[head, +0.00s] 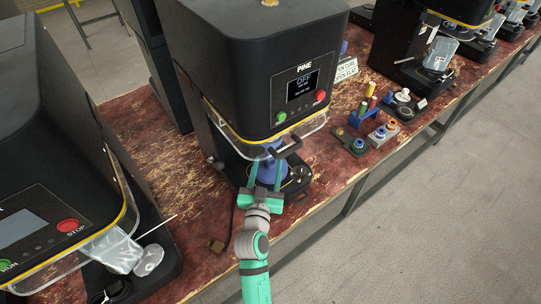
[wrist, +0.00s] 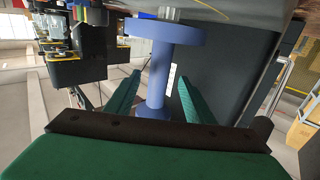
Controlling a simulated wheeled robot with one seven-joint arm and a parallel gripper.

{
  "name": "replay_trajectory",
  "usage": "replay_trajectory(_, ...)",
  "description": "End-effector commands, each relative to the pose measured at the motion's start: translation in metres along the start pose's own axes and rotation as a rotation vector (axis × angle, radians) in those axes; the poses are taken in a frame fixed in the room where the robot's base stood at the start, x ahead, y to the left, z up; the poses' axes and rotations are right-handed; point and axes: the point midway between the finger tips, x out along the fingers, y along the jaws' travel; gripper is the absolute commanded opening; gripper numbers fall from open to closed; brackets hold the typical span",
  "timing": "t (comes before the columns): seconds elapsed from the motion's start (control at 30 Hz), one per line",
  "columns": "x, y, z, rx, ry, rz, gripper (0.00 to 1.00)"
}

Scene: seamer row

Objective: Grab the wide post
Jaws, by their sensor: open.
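The wide post is a blue spool-like piece (head: 268,174) inside the middle black machine, below its clear guard. In the wrist view the blue post (wrist: 160,75) has a slim stem between a broad disc and a smaller flared end. My gripper (head: 266,171) reaches in at the front of the machine. Its green fingers are open, one on each side of the stem. In the wrist view the gripper (wrist: 158,76) shows a gap between each finger and the stem. The disc lies past the fingertips.
The middle machine (head: 300,85) has a clear guard (head: 228,133) and a dark handle (head: 285,146) just above my gripper. Another machine (head: 45,215) stands at left. Small coloured cylinders (head: 365,103) and ring-like parts (head: 377,134) sit on the worn red table at right. Open floor lies beyond the table's right edge.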

Motion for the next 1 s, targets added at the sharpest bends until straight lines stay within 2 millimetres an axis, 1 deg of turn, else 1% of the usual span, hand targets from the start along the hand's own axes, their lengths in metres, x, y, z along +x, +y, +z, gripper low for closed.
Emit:
replay_trajectory(0.23,0.032,0.002,0.007,-0.001,0.001,0.001,0.49)
replay_trajectory(0.37,0.045,0.002,0.007,-0.001,0.001,0.0,0.49)
replay_trajectory(0.47,0.049,0.002,0.007,-0.001,0.0,0.0,0.49)
replay_trajectory(0.67,0.05,0.002,0.007,-0.001,0.0,0.0,0.49)
replay_trajectory(0.7,0.05,0.002,0.007,-0.001,0.0,0.0,0.46)
replay_trajectory(0.77,0.05,0.002,0.007,-0.001,0.0,0.0,0.32)
replay_trajectory(0.8,0.05,0.002,0.007,-0.001,0.0,0.0,0.22)
replay_trajectory(0.9,0.05,0.002,0.007,-0.001,0.0,0.0,0.0)
replay_trajectory(1.0,0.05,0.002,0.006,-0.001,0.003,0.0,0.0)
